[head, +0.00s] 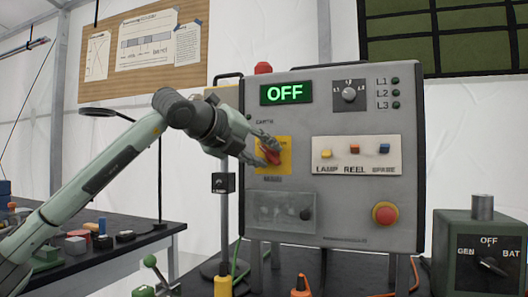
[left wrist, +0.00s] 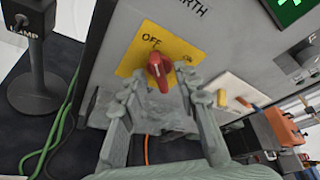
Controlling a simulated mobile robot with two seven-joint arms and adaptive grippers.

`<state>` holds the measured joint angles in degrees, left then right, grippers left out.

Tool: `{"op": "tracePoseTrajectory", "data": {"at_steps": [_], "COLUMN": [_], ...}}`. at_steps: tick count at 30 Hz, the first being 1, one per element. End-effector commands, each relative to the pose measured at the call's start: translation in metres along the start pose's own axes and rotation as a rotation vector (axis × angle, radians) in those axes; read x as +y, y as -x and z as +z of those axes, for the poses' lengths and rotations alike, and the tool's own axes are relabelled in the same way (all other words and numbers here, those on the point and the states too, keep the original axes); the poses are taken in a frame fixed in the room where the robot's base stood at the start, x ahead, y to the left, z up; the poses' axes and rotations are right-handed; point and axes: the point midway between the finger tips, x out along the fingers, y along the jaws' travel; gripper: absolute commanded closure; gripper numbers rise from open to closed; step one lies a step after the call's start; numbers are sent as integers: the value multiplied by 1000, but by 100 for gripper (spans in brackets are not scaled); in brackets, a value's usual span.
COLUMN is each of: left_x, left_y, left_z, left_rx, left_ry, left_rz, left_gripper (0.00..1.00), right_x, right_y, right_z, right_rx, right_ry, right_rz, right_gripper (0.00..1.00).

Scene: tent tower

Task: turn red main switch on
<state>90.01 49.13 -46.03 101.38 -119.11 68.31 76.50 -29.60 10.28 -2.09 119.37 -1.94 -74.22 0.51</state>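The red main switch (head: 270,153) is a rotary handle on a yellow plate (left wrist: 138,56) on the left of the grey panel (head: 330,112). The red handle also shows in the left wrist view (left wrist: 158,72), with the OFF mark just above it and ON to its right. The panel's green display (head: 286,94) reads OFF. My left gripper (head: 262,147) is at the switch, and its fingers partly cover the plate in the head view. In the left wrist view the fingers (left wrist: 160,92) are spread, with the handle between and just beyond their tips. Contact cannot be told. My right gripper is not in view.
A red mushroom button (head: 384,214) is at the panel's lower right. The LAMP, REEL and SPARE label plate (head: 358,156) is right of the switch. A green GEN/BAT selector box (head: 482,252) stands at the right. A lamp stand (left wrist: 32,75) and green cables are left of the panel.

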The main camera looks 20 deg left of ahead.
Motion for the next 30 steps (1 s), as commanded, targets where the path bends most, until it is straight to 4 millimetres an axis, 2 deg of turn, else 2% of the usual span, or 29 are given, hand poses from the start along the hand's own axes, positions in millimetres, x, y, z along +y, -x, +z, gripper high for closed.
{"op": "tracePoseTrajectory", "data": {"at_steps": [3,9,11,23,30], "left_x": [0,0,0,-1,-3], "left_y": [0,0,0,1,0], "left_z": [0,0,0,0,0], "left_rx": [0,0,0,0,1], "left_ry": [0,0,0,-25,-136], "left_rz": [0,0,0,11,56], "left_gripper": [70,95,100,100,100], "right_x": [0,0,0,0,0], "right_y": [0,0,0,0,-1], "right_z": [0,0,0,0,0], "right_rx": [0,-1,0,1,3], "right_ry": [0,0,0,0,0], "right_rz": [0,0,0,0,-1], "right_gripper": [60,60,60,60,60]}}
